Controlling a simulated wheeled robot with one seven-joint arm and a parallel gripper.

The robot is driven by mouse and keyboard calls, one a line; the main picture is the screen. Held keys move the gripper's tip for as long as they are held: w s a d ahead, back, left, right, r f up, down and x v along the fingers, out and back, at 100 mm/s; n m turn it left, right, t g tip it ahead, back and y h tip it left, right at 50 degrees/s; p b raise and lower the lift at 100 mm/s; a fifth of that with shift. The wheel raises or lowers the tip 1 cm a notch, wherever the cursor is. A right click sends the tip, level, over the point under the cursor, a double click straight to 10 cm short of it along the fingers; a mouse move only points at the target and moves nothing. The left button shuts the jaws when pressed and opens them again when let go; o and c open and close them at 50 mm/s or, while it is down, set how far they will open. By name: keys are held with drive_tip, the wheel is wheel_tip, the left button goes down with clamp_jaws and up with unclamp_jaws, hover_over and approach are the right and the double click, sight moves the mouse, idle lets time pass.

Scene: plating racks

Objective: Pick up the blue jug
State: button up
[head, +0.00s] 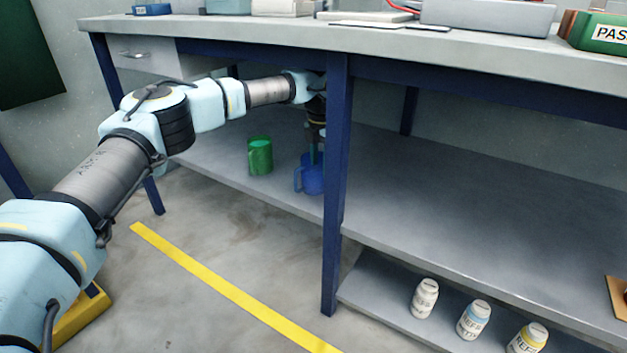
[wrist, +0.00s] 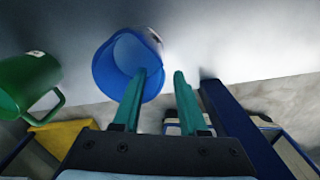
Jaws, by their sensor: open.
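The blue jug (head: 312,178) stands on the middle shelf of the workbench, just left of the dark blue front leg, with its handle toward the left. My gripper (head: 316,150) points down at the jug from above, under the bench top. In the wrist view my gripper (wrist: 160,76) is open, with two green fingers spread. The left finger overlaps the open mouth of the blue jug (wrist: 108,68); the right finger is outside it, to the right. I cannot tell whether a finger touches the rim. The gripper holds nothing.
A green mug (head: 260,156) stands left of the jug and also shows in the wrist view (wrist: 28,84). The bench leg (head: 336,190) is close on the right. The bench top (head: 400,45) is overhead. Bottles (head: 474,318) stand on the lower shelf. The right middle shelf is mostly clear.

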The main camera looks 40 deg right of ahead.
sight(320, 193)
wheel_tip(320, 193, down, 6)
drive_tip(key=shift+r+b, duration=0.25)
drive_tip(key=shift+b, duration=0.55)
clamp_jaws()
idle(0.8)
